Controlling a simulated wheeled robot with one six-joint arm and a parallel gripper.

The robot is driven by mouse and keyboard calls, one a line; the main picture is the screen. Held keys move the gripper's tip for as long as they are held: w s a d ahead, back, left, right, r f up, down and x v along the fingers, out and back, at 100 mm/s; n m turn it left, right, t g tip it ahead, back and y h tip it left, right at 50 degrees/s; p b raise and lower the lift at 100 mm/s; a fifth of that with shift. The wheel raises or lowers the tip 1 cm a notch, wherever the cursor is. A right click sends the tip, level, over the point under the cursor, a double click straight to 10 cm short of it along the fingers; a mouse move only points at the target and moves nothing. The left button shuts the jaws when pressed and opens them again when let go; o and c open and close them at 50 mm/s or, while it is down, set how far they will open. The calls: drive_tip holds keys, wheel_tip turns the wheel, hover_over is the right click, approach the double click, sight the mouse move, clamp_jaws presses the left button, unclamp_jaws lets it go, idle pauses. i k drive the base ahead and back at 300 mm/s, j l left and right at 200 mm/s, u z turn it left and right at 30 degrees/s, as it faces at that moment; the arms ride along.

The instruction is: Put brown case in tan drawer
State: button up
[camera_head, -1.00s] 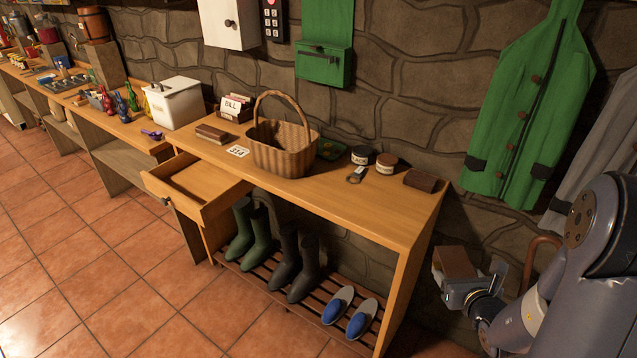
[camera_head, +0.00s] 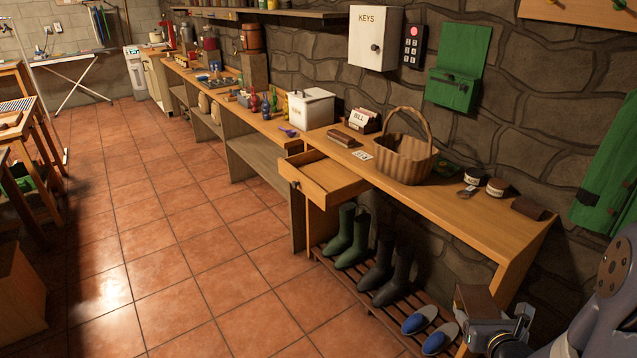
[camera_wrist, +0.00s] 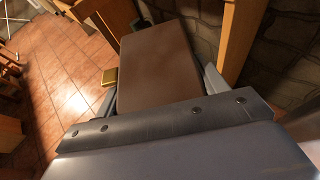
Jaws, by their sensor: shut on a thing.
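The brown case (camera_head: 478,301) is held upright in my gripper (camera_head: 497,328), at the lower right of the head view. In the wrist view the case (camera_wrist: 158,62) shows as a flat brown slab between the jaws, which are shut on it.
The bench (camera_head: 465,216) bears a wicker basket (camera_head: 404,160), a card box (camera_head: 364,121), a brown book-like item (camera_head: 345,138), jars and a dark brown block (camera_head: 530,208). Boots (camera_head: 375,264) and blue shoes (camera_head: 419,321) stand on the rack below. The tiled floor (camera_head: 190,250) left of the drawer is clear.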

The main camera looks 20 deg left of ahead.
sight(320, 180)
drive_tip(key=u, duration=1.55)
drive_tip(key=i+l+u, duration=0.15)
drive_tip(key=i+u, duration=0.15)
drive_tip(key=i, duration=0.2)
drive_tip(key=i+l+u, duration=0.25)
drive_tip(key=i, duration=0.25)
drive_tip(key=i+l, duration=0.15)
drive_tip(key=i, duration=0.3)
drive_tip(key=i+l, duration=0.15)
drive_tip(key=i, duration=0.3)
drive_tip(key=i+l, duration=0.1)
drive_tip(key=i, duration=0.35)
drive_tip(key=i+z, duration=0.3)
drive_tip(key=z, duration=0.2)
drive_tip(key=i+j+z, duration=0.2)
drive_tip(key=z, duration=0.3)
drive_tip(key=i, duration=0.1)
